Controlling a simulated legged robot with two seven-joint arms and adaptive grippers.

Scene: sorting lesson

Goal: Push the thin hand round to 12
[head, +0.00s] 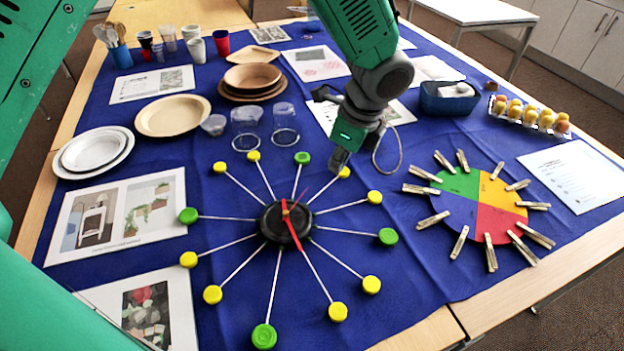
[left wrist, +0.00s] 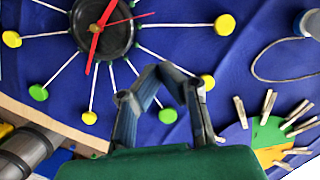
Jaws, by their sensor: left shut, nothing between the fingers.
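A clock face of white spokes with green and yellow discs lies on the blue cloth, with a black hub (head: 272,224) at its middle. It also shows in the left wrist view (left wrist: 118,40). The thin red hand (head: 322,190) points up and right, toward a yellow disc (head: 344,172); in the wrist view it (left wrist: 135,18) points right. The thick red hand (head: 293,234) points down and slightly right.
A coloured wheel (head: 460,215) ringed by clothespins lies to the right. Clear cups (head: 285,125) and brown plates (head: 172,116) stand behind the clock. A blue tub (head: 449,103) and an egg carton (head: 520,115) are at the back right. Picture cards lie left.

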